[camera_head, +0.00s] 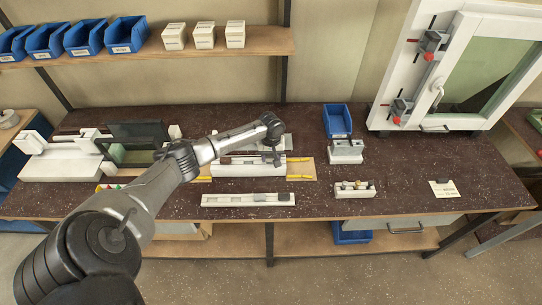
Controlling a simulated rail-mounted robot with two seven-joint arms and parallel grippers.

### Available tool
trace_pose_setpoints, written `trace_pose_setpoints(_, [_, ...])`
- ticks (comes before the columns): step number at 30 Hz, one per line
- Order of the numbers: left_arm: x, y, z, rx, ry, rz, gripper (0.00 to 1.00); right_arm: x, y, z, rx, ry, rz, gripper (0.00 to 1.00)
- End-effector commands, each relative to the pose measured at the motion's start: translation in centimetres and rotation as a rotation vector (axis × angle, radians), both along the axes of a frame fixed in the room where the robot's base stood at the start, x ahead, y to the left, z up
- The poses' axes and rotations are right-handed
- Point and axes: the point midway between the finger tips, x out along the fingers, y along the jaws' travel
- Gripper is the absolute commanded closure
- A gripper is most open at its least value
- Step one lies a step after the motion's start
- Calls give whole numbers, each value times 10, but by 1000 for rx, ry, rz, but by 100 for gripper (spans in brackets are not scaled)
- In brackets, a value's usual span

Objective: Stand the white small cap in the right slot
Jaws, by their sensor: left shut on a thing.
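My left arm reaches in from the lower left. Its gripper (276,161) points down over the right part of a white profile block (235,170) in the middle of the bench. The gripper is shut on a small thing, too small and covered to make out. I cannot pick out the white small cap for certain. A small white holder (354,192) with small parts on top stands to the right, and another pale holder (346,157) stands behind it. I cannot tell which place is the right slot. My right gripper is not in view.
A white rail (235,201) with a grey piece at its right end lies in front of the block. A blue bin (337,120) stands behind the holders. A white card (443,189) lies at the right. A window frame (457,65) stands at the back right.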

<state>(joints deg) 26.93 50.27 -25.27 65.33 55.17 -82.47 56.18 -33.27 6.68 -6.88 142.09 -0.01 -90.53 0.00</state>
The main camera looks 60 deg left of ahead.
Motion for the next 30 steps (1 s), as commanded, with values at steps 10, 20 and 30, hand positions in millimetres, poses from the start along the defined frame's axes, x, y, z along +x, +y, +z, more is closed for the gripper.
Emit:
trace_pose_setpoints(10, [0, 0, 0, 0, 0, 0, 74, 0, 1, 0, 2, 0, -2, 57])
trace_pose_setpoints(20, [0, 0, -5, 0, 0, -1, 74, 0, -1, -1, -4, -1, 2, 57])
trace_pose_setpoints(30, [0, 0, -12, 0, 1, 0, 74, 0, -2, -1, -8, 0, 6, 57])
